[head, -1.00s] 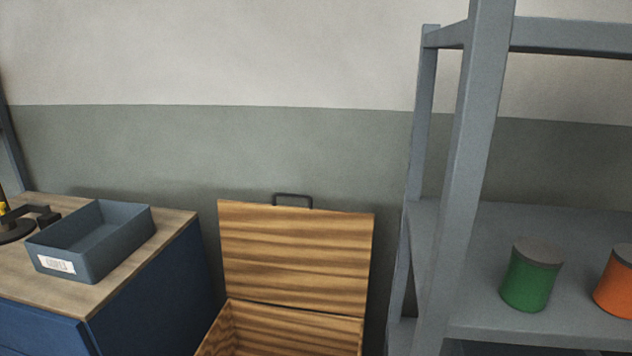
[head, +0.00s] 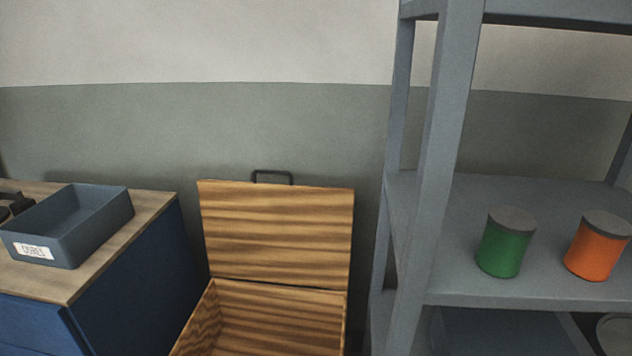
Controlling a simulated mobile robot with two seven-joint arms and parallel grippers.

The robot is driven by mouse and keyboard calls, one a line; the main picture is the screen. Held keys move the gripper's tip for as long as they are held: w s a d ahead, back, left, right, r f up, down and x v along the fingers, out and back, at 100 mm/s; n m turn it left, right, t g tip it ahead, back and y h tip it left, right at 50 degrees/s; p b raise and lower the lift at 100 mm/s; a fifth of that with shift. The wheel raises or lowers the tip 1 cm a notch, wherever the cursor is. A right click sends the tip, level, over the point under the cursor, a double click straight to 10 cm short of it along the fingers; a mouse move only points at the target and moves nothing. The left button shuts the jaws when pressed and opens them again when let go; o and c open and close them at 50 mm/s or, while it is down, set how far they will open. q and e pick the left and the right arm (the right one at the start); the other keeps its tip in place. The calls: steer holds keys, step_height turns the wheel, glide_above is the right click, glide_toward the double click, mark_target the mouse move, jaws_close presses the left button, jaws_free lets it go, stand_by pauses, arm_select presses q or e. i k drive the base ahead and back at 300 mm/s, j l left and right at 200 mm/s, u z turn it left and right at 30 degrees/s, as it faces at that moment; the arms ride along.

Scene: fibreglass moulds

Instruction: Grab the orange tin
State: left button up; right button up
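The orange tin (head: 597,250) has a grey lid and stands upright on the grey shelf (head: 470,293) at the right of the head view. It is whole in view, near the right edge. A green tin (head: 505,247) with a grey lid stands to its left, a small gap apart. Neither of my grippers is in view.
A grey shelf post (head: 440,150) rises left of the tins. An open wooden chest (head: 275,235) with its lid up stands in the middle. A blue cabinet (head: 130,265) at left carries a labelled grey-blue bin (head: 88,240). A round object (head: 615,335) shows on the lower shelf.

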mark_target(600, 237)
steer(key=z, duration=1.3)
steer(key=i+l, duration=0.15)
steer(key=l, duration=0.2)
steer(key=i+l, duration=0.15)
steer(key=l, duration=0.2)
steer(key=i+l, duration=0.1)
steer(key=l, duration=0.25)
steer(key=i+l, duration=0.15)
steer(key=l, duration=0.25)
steer(key=i+l+u, duration=0.1)
steer(key=u, duration=0.25)
steer(key=l+u, duration=0.4)
steer(key=j, duration=0.1)
